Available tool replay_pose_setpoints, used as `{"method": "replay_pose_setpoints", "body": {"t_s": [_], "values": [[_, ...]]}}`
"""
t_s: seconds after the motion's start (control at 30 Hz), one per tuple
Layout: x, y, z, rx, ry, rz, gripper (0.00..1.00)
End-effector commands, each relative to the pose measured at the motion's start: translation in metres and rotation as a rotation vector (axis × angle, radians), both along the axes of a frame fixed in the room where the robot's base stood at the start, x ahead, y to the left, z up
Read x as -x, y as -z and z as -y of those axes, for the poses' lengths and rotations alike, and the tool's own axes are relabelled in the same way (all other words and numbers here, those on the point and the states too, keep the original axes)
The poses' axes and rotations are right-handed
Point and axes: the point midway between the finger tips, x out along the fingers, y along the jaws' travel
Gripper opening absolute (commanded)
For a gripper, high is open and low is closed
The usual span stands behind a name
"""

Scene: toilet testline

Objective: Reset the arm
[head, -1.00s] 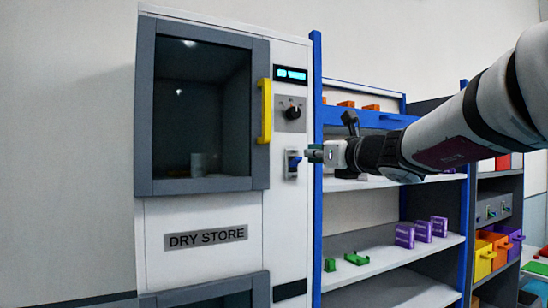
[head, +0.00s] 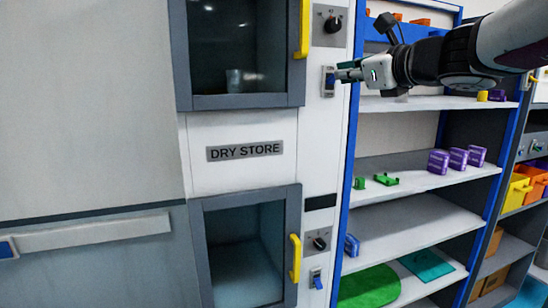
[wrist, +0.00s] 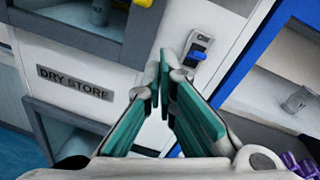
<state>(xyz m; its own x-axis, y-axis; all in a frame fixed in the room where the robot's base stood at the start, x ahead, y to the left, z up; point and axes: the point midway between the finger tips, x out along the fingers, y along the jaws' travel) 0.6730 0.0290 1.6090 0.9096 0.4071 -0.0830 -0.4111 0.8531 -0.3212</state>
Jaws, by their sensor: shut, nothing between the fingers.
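My arm reaches in from the upper right in the head view. My gripper (head: 346,73) is shut and empty, level with the upper switch (head: 329,81) on the white DRY STORE cabinet (head: 240,131). In the wrist view the teal fingers of my gripper (wrist: 164,62) are together and point at the cabinet front.
The upper door has a yellow handle (head: 304,28), and the lower door has another yellow handle (head: 295,258). An open blue-framed shelf (head: 430,187) with purple boxes (head: 458,159) and green parts (head: 385,180) stands right of the cabinet, below my arm.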

Motion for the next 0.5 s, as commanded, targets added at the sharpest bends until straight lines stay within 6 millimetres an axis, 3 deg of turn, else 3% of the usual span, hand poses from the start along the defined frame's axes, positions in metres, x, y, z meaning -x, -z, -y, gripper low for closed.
{"method": "replay_pose_setpoints", "body": {"t_s": [0.1,0.23,0.37,0.5], "values": [[0.037,0.040,-0.031,0.341,-0.133,0.031,0.00],[0.083,0.092,-0.051,0.730,-0.307,0.073,0.00],[0.130,0.148,-0.057,1.104,-0.503,0.121,0.00],[0.180,0.208,-0.046,1.494,-0.741,0.176,0.00]]}}
